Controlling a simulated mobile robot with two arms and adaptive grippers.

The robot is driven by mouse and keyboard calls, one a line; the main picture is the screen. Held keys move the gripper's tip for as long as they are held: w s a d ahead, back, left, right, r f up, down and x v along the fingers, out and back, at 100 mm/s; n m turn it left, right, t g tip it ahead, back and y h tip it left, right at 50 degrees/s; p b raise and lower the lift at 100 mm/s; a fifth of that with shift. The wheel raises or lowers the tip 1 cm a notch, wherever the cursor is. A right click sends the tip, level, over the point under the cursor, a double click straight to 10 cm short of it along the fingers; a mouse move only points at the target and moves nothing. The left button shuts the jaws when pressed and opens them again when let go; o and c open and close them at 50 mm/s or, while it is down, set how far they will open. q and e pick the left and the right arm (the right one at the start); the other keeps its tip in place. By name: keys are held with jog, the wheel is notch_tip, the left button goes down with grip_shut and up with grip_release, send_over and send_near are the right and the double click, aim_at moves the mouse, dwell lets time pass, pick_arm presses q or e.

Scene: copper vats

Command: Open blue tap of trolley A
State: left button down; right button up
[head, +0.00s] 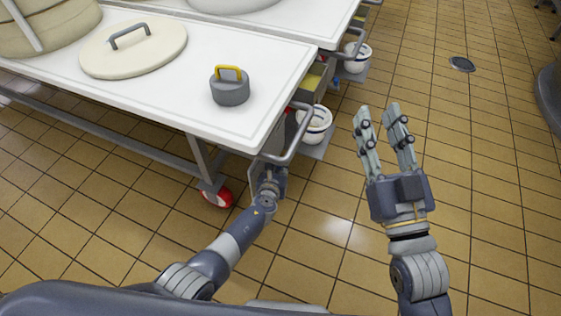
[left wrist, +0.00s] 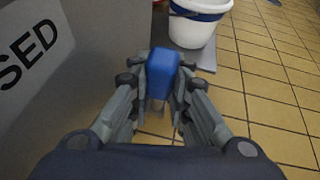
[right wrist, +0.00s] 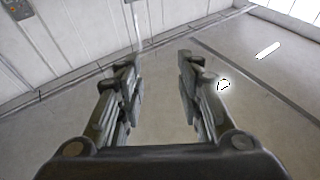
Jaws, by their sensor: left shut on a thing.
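In the left wrist view a blue block-shaped tap handle (left wrist: 163,70) sits between the two fingers of my left gripper (left wrist: 161,90), which is shut on it. In the head view my left gripper (head: 271,172) is below the near right corner of the white-topped trolley (head: 150,105), and the blue handle is hidden there. No letter A can be seen on the trolley. My right gripper (head: 381,118) is open and empty over the floor, to the right of the trolley. In the right wrist view its fingers (right wrist: 160,80) are apart with nothing between them.
A white bucket (head: 316,124) stands on a low shelf beside the trolley. A grey panel (left wrist: 45,50) with the letters "SED" is left of my left gripper. A grey weight with a yellow handle (head: 230,88) and a round lid (head: 135,50) lie on top.

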pick_arm(q)
jog(key=shift+w+r+g+p, duration=0.25)
jog(key=shift+g+p, duration=0.05)
jog(key=shift+p, duration=0.45)
jog(key=shift+w+f+p, duration=0.1)
jog(key=shift+p, duration=0.45)
pick_arm(e)
notch_tip(320, 180, down, 13)
jog(key=d+g+h, duration=0.2)
jog(key=g, duration=0.5)
jog(key=shift+s+d+f+g, duration=0.15)
jog(key=shift+s+d+g, duration=0.05)
jog(key=shift+d+g, duration=0.1)
pick_arm(q)
jog(key=c, duration=1.5)
grip_release()
jog(key=shift+f, duration=0.1)
